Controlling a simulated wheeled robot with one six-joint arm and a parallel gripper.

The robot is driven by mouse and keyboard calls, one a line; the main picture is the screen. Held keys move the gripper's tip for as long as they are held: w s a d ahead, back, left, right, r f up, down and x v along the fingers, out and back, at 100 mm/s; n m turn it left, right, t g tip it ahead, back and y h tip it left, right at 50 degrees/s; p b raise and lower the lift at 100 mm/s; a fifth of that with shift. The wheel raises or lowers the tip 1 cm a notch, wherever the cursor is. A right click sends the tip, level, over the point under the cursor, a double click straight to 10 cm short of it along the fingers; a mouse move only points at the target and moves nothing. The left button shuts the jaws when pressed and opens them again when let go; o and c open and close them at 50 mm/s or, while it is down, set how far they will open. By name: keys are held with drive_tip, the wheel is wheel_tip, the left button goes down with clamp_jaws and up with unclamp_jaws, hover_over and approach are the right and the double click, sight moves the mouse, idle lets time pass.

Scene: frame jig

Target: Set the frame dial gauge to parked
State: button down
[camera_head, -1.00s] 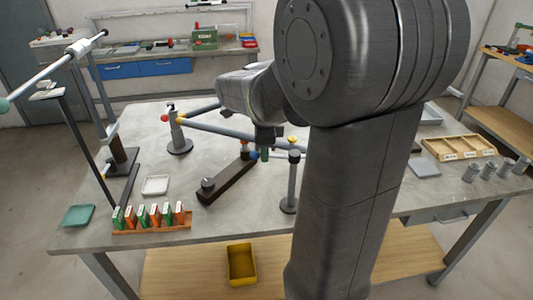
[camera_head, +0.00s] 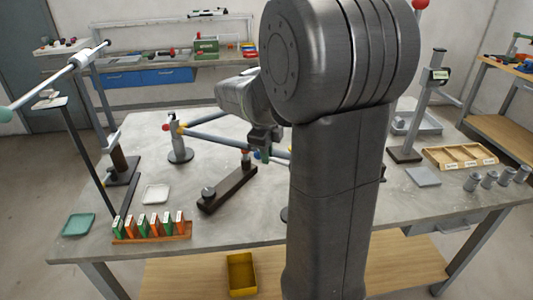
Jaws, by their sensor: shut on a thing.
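My gripper (camera_head: 265,153) points down over the middle of the frame jig, beside its blue-grey tube (camera_head: 208,138). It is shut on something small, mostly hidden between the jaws. A dark bar (camera_head: 228,189) lies just left of and below it, with a round grey knob at its near end. A red ball (camera_head: 246,153) and a blue ball (camera_head: 257,155) sit by the bar's far end, close to the jaws. I cannot clearly make out a dial face or a parked mark there. My arm hides the right part of the jig.
A post with a small display (camera_head: 436,76) stands at the right, near a wooden tray (camera_head: 459,155) and several grey cylinders. A rack of orange and green pieces (camera_head: 152,238) stands front left, near a white dish (camera_head: 156,194). A tall stand (camera_head: 80,150) rises at the left.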

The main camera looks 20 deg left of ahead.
drive_tip(key=c, duration=1.5)
unclamp_jaws()
drive_tip(key=shift+r, duration=0.1)
wheel_tip(320, 180, up, 13)
drive_tip(key=s, duration=0.2)
drive_tip(key=shift+s+r, duration=0.15)
drive_tip(key=shift+r, duration=0.05)
drive_tip(key=shift+f, duration=0.1)
drive_tip(key=f, duration=0.4)
drive_tip(key=w+f, duration=0.1)
drive_tip(key=f, duration=0.4)
drive_tip(key=w+f, duration=0.1)
drive_tip(key=f, duration=0.3)
drive_tip(key=shift+w+f, duration=0.2)
